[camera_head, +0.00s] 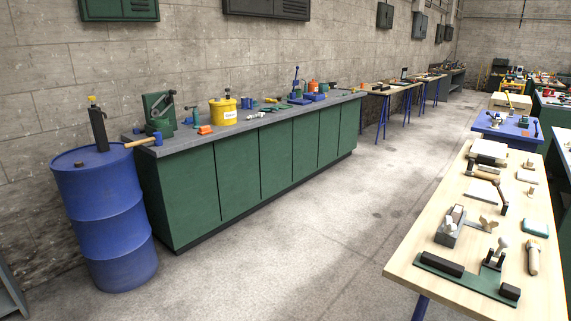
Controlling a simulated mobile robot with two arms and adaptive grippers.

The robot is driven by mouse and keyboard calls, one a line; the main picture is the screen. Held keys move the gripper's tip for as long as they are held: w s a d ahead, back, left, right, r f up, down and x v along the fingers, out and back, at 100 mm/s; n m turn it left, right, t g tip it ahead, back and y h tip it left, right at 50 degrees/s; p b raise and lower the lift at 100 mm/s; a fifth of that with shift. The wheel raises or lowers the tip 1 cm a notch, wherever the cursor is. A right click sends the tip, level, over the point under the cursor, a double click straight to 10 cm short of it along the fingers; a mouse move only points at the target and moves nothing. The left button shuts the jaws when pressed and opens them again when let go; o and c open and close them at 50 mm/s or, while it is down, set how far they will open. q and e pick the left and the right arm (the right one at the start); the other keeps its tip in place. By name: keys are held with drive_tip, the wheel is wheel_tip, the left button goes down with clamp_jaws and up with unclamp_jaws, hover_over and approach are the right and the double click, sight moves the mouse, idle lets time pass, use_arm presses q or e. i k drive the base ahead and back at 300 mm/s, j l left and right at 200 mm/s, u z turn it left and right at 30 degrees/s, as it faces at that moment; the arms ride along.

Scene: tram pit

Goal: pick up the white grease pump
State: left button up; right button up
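I cannot clearly make out a white grease pump. A pale cylindrical tool (533,258) with a dark end lies near the front right of the light wooden table; it is too small to name surely. A dark upright pump (98,127) with a yellow top stands on the blue drum (105,225) at the left. A yellow bucket (222,112) with a white label and a dark fitting on top stands on the green cabinet bench. Neither of my grippers is in view.
The long green cabinet bench (240,178) runs along the left wall, with several tools on its grey top. The wooden table (440,238) at the right bears several tools and blocks. The concrete floor (310,225) between them is clear.

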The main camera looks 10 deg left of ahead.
sight(259, 115)
drive_tip(key=i+j+u, duration=0.2)
drive_tip(key=i, duration=1)
drive_tip(key=i+u, duration=0.2)
drive_tip(key=i, duration=1.05)
drive_tip(key=i+l+u, duration=0.15)
drive_tip(key=i, duration=1.05)
drive_tip(key=i+l+u, duration=0.2)
drive_tip(key=u, duration=0.25)
drive_tip(key=i+l+u, duration=0.3)
drive_tip(key=u, duration=0.15)
